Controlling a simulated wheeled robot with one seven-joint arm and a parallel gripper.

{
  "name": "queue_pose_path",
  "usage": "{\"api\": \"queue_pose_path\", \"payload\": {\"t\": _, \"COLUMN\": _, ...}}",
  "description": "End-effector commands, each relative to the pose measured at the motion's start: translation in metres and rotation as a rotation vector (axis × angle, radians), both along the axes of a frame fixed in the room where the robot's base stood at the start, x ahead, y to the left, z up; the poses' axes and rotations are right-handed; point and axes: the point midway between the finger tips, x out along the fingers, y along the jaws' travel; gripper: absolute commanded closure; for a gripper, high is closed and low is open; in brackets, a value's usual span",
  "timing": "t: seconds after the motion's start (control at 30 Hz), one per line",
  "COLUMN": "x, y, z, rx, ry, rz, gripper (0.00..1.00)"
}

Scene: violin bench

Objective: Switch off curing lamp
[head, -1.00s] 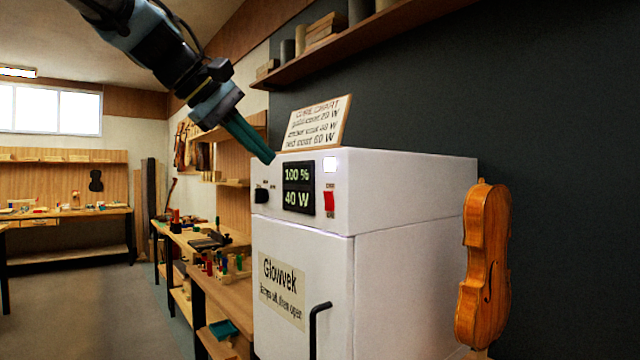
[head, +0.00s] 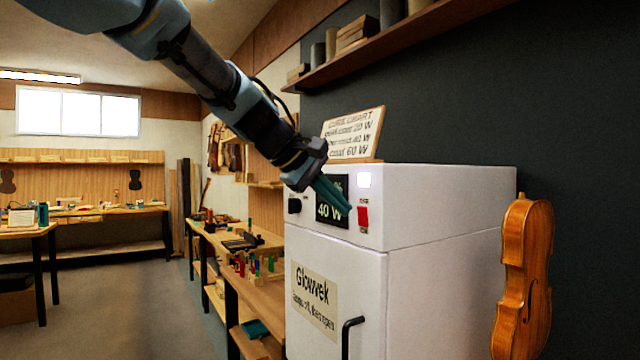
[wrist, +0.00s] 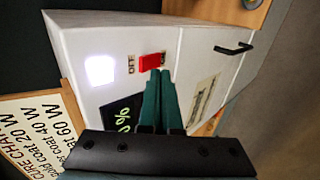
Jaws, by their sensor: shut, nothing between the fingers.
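The white curing lamp cabinet (head: 440,205) stands right of centre in the head view.
A cure chart (head: 351,134) stands on the cabinet, under a wall shelf (head: 400,45). A violin body (head: 523,278) hangs at the cabinet's right. The door handle (head: 348,335) projects below the panel. A tool-covered bench (head: 262,292) is at the left.

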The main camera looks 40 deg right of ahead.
Motion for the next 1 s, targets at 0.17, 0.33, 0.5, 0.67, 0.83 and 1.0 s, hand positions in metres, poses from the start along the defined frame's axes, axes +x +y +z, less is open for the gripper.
{"api": "queue_pose_path", "payload": {"t": 0.17, "x": -0.001, "y": -0.017, "z": 0.004, "rx": 0.001, "ry": 0.001, "rz": -0.001, "gripper": 1.0}}
{"api": "queue_pose_path", "payload": {"t": 0.33, "x": -0.001, "y": -0.021, "z": 0.003, "rx": 0.0, "ry": 0.001, "rz": 0.001, "gripper": 1.0}}
{"api": "queue_pose_path", "payload": {"t": 0.5, "x": -0.001, "y": -0.021, "z": 0.003, "rx": 0.0, "ry": 0.0, "rz": 0.0, "gripper": 1.0}}
{"api": "queue_pose_path", "payload": {"t": 0.67, "x": -0.002, "y": -0.026, "z": 0.005, "rx": -0.001, "ry": 0.0, "rz": 0.0, "gripper": 1.0}}
{"api": "queue_pose_path", "payload": {"t": 0.83, "x": -0.002, "y": -0.03, "z": 0.006, "rx": 0.0, "ry": 0.001, "rz": 0.001, "gripper": 1.0}}
{"api": "queue_pose_path", "payload": {"t": 1.0, "x": -0.002, "y": -0.031, "z": 0.007, "rx": 0.0, "ry": 0.0, "rz": 0.0, "gripper": 1.0}}
